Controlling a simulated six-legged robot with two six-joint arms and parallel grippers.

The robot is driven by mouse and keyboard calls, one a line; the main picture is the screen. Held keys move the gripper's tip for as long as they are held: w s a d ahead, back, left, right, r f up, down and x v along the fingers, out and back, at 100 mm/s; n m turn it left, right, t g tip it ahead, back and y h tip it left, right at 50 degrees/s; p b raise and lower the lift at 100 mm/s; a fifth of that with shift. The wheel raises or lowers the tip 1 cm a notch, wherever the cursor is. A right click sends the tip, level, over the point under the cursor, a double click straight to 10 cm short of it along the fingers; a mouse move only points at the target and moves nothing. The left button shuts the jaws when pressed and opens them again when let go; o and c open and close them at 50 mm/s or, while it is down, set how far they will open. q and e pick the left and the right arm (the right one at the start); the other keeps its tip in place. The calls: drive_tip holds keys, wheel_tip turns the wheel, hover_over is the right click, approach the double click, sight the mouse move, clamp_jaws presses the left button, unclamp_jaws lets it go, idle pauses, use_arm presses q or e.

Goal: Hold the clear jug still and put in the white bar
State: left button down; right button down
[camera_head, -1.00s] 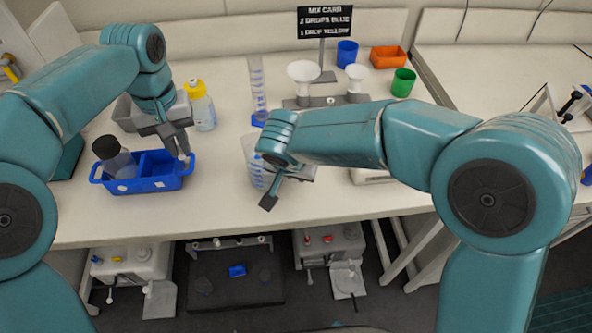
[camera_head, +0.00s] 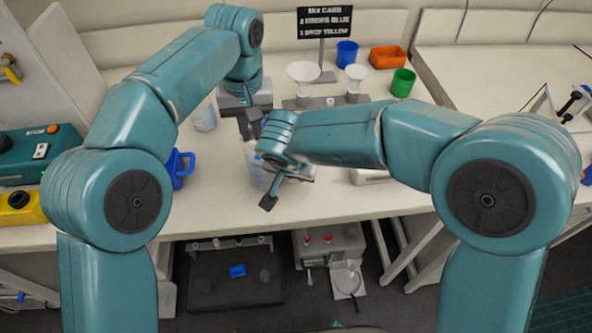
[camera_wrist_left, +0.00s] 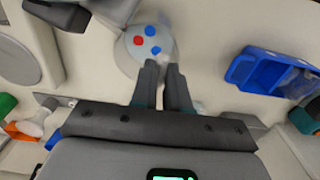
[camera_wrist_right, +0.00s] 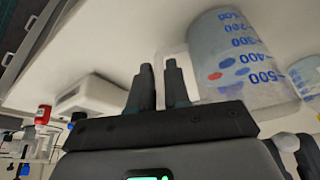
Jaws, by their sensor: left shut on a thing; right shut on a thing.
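The clear jug (camera_head: 258,172) stands on the bench, partly hidden by my right gripper. In the right wrist view the jug (camera_wrist_right: 240,65) has blue volume marks, with red and blue spots showing through its wall. My right gripper (camera_wrist_right: 159,72) is shut on the jug's handle at its side. My left gripper (camera_head: 248,132) is over the jug, fingers pointing down. In the left wrist view the jug's round inside (camera_wrist_left: 135,58), with red and blue spots, lies just beyond the left fingertips (camera_wrist_left: 161,68). They are nearly together on the white bar, which is hard to make out.
A blue tray (camera_head: 180,168) stands left of the jug, mostly behind my left arm. A bottle (camera_head: 204,116) is behind it. White funnels on a stand (camera_head: 304,72), a blue cup (camera_head: 347,52), a green cup (camera_head: 403,82) and an orange bin (camera_head: 387,57) are farther back.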

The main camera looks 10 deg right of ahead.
use_arm(q)
drive_tip(key=shift+f, duration=0.75)
drive_tip(key=c, duration=1.1)
unclamp_jaws()
drive_tip(key=shift+o, duration=0.2)
drive_tip(key=shift+r, duration=3.8)
